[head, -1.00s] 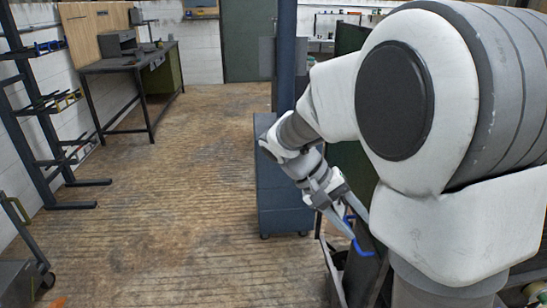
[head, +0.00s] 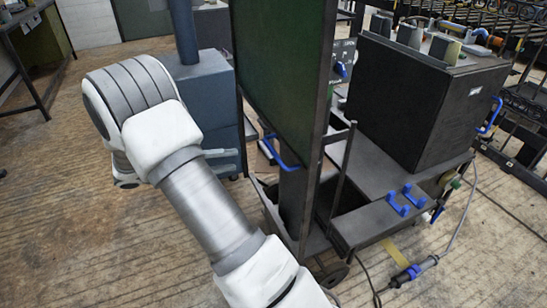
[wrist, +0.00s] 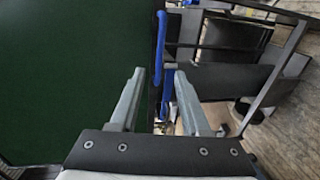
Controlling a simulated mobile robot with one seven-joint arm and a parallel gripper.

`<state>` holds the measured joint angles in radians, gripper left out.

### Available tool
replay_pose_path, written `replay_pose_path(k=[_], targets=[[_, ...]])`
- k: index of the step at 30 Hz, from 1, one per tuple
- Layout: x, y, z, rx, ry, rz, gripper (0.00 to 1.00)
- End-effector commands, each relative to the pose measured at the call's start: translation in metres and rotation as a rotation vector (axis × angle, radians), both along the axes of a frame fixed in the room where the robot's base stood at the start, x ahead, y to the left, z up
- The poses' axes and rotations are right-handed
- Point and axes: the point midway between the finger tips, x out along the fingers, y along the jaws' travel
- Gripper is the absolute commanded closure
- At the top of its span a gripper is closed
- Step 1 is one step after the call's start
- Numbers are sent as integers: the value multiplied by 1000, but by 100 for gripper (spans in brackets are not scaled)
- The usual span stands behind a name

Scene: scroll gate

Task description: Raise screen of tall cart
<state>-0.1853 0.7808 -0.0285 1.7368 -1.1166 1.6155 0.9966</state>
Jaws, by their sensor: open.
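A tall dark green screen (head: 283,75) in a black frame stands on the dark cart (head: 380,205) in the head view. It fills the left of the wrist view (wrist: 70,70). A blue handle (head: 283,154) sits at the screen's lower edge. In the wrist view the blue handle (wrist: 160,48) runs upright between and just beyond the fingertips of my gripper (wrist: 159,76). My gripper is open, with its two grey fingers apart. I cannot tell whether either finger touches the handle. In the head view my arm hides most of the gripper.
A large black box (head: 425,100) stands on the cart. A cable (head: 445,235) with a blue connector trails to the floor. A blue-grey cabinet (head: 205,100) stands behind my arm.

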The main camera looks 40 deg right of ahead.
Motion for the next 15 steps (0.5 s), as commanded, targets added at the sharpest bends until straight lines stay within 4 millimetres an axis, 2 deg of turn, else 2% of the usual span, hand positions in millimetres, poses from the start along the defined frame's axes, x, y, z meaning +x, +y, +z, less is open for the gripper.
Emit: replay_pose_path(k=[3, 15], targets=[[-7, -27, -7, 0, 0, -5, 53], [-26, -107, -24, 1, 0, -3, 53]])
